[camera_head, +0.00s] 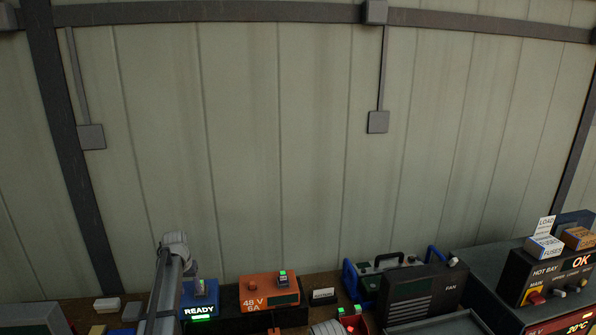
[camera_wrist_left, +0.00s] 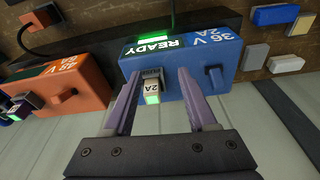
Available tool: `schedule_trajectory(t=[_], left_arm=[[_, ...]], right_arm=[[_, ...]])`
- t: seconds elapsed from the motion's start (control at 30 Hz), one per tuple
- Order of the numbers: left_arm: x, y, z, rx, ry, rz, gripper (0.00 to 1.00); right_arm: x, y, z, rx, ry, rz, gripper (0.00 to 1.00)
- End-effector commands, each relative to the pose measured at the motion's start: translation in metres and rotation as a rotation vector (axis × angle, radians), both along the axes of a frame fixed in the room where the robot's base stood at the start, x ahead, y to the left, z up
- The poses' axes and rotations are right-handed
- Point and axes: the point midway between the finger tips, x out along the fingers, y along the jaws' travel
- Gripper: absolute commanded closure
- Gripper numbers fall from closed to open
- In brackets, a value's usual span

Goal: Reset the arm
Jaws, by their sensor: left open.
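My left arm rises at the lower left of the head view. Its gripper (camera_head: 190,270) is small there and partly hidden by the arm, just above the blue READY unit (camera_head: 205,299). In the left wrist view the gripper (camera_wrist_left: 155,76) is open, its two purple fingers spread in front of the blue unit (camera_wrist_left: 195,62). A small pale block marked 2A (camera_wrist_left: 152,88) with a green light sits at the unit, between the fingers. My right gripper is not in view.
An orange 48 V unit (camera_head: 269,292) stands right of the blue one. A blue-handled case (camera_head: 376,268), a dark FAN box (camera_head: 423,290) and the HOT BAY panel (camera_head: 546,274) stand farther right. The panelled wall (camera_head: 290,150) is behind; the space above the bench is clear.

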Motion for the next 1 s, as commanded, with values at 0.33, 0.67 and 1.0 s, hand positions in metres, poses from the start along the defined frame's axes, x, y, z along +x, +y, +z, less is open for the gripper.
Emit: schedule_trajectory(t=[0.33, 0.67, 1.0], left_arm=[[-0.146, -0.216, -0.078, 0.027, 0.125, -0.231, 0.43], [-0.299, -0.318, -0.130, 0.087, 0.224, -0.416, 0.43], [-0.341, -0.335, -0.139, 0.113, 0.252, -0.467, 0.43]], right_arm=[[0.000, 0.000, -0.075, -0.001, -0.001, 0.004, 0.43], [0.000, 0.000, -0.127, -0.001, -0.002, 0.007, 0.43], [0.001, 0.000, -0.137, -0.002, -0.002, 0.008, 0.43]])
